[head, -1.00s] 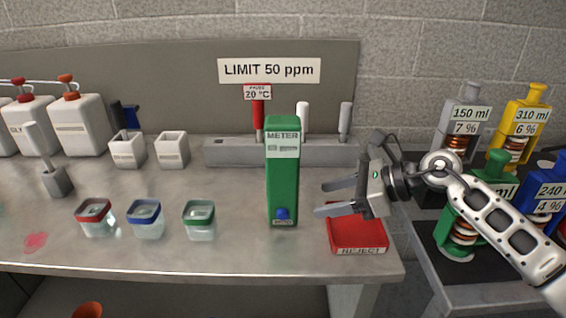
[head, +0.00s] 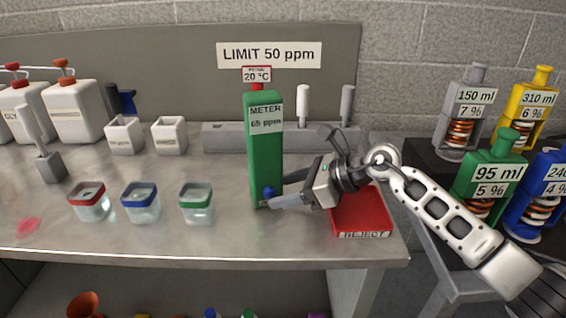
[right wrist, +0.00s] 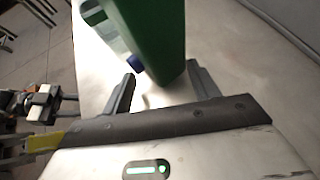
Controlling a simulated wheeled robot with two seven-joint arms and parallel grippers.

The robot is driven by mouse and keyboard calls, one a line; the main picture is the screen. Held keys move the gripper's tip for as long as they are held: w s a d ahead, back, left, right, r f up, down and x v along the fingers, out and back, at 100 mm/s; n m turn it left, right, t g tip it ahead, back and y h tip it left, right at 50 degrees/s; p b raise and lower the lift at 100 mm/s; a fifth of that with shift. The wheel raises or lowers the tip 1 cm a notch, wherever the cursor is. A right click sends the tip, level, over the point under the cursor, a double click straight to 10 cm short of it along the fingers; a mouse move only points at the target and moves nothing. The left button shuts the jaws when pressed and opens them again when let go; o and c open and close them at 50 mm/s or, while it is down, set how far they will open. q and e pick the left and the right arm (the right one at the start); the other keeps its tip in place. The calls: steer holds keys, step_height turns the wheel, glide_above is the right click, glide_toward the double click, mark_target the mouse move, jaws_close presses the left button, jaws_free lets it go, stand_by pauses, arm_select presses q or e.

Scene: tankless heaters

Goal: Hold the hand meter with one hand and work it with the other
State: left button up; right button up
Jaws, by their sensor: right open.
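The green hand meter (head: 265,160) stands upright on the grey bench, leaning slightly, with "65 ppm" on its label-like display. A blue button (head: 269,192) sits low on its front. My right gripper (head: 277,189) is open, its fingertips at the meter's lower right by the button; I cannot tell whether they touch it. In the right wrist view the meter (right wrist: 155,35) rises just beyond the open fingers, with the blue button near the left finger. My left gripper is outside the head view; a robot-like part at the left of the right wrist view may be it.
A red reject tray (head: 362,212) lies under my right forearm. Cups with red (head: 90,201), blue (head: 140,201) and green (head: 196,203) rims stand left of the meter. A grey probe rack (head: 330,138) is behind it.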

jaws_close()
steer(key=shift+o, duration=1.4)
jaws_free()
